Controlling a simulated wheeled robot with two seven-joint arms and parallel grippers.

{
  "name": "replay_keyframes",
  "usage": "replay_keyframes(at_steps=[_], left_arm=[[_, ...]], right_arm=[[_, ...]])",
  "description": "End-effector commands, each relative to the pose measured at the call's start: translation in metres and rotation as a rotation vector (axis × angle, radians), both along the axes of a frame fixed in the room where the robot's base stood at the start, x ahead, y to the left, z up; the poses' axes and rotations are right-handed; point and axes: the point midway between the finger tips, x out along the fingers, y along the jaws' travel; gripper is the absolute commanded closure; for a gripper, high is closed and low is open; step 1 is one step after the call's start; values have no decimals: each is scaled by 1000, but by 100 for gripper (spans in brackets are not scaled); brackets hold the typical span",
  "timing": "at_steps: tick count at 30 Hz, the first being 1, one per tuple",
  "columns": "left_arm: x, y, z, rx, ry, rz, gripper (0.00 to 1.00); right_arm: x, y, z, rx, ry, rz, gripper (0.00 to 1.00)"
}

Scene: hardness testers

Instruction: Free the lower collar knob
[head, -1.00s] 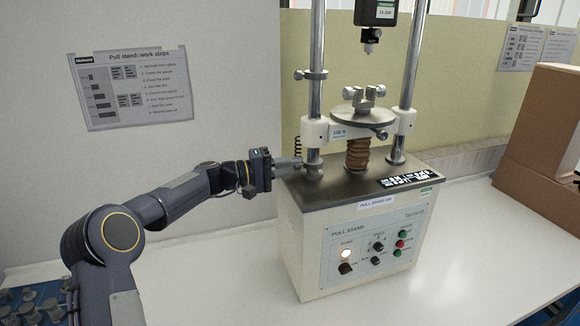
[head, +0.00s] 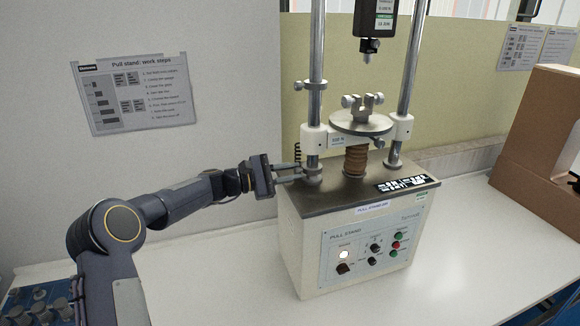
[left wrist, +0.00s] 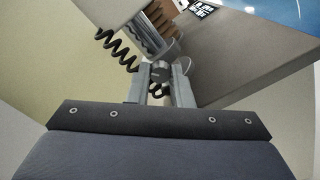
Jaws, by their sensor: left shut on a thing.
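The pull stand (head: 350,235) stands on the white bench. The lower collar (head: 312,172) sits low on its left column, at the top plate of the base. My left gripper (head: 299,172) reaches in from the left at that height, its two fingers one above the other and tilted. In the left wrist view my left gripper (left wrist: 161,92) is shut on the small dark metal lower collar knob (left wrist: 160,72), which lies between the two grey fingers. The fingers hide much of the knob in the head view. My right gripper is not in view.
An upper collar (head: 311,85) sits higher on the left column. The white crosshead (head: 322,138) spans both columns above my gripper. A coiled black cable (head: 297,152) hangs behind the left column. The bench front is clear.

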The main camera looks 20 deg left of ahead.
Motion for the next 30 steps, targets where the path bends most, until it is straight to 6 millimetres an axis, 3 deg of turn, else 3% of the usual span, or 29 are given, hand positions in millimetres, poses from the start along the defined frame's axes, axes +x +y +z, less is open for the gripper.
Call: replay_keyframes(at_steps=[12, 30], left_arm=[[0, 0, 2, -221, 329, 1, 100], [-1, -1, 0, -438, 646, 0, 100]], right_arm=[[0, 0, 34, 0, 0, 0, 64], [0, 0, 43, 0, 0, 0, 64]])
